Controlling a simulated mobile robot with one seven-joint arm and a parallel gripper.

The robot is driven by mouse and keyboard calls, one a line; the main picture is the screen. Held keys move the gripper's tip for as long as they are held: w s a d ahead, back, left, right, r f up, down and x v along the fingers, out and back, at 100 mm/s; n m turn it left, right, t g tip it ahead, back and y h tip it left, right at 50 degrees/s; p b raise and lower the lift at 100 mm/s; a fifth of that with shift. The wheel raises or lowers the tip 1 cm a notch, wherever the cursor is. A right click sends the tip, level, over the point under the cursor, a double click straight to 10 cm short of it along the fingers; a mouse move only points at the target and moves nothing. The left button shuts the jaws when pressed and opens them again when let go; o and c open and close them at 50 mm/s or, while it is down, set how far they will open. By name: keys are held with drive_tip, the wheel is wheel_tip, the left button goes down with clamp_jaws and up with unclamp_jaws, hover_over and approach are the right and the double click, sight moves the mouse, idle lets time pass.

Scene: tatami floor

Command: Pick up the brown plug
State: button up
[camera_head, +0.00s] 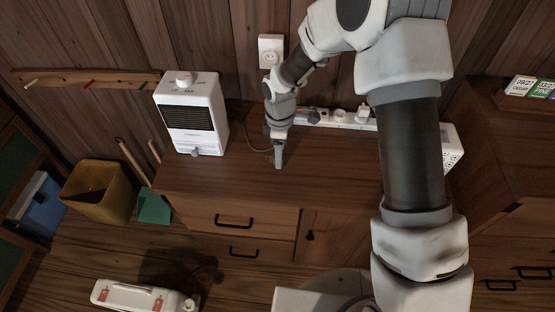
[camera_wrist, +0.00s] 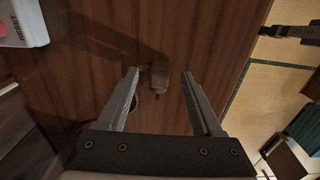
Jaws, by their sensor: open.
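The brown plug (camera_wrist: 158,78) lies on the dark wooden cabinet top (camera_wrist: 95,55) in the wrist view, with what looks like a dark cable curving off to its left. My gripper (camera_wrist: 159,73) is open, with one finger on each side of the plug and a gap beside each. I cannot tell how far above the cabinet top the fingertips are. In the head view my gripper (camera_head: 279,161) points down over the cabinet top, near its front edge; the plug cannot be made out there.
A white heater (camera_head: 191,120) stands left on the cabinet top. A white power strip (camera_head: 340,121) with plugs runs along the back, below a wall socket (camera_head: 271,50). A white part marked RESET (camera_wrist: 28,22) shows in the wrist view. The cabinet edge lies close to my gripper.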

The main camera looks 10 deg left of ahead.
wheel_tip(320, 180, down, 2)
drive_tip(key=shift+f, duration=0.1)
clamp_jaws()
idle(0.5)
drive_tip(key=shift+r, duration=0.7)
wheel_tip(320, 180, up, 3)
drive_tip(key=shift+f+p, duration=0.15)
drive_tip(key=shift+p, duration=0.25)
drive_tip(key=s+d+r+p, duration=0.2)
drive_tip(key=s+d+r, duration=0.3)
drive_tip(key=d, duration=0.5)
wheel_tip(320, 180, up, 2)
drive_tip(key=shift+s+d+r, duration=0.1)
drive_tip(key=shift+s+d, duration=0.05)
drive_tip(key=shift+s, duration=0.1)
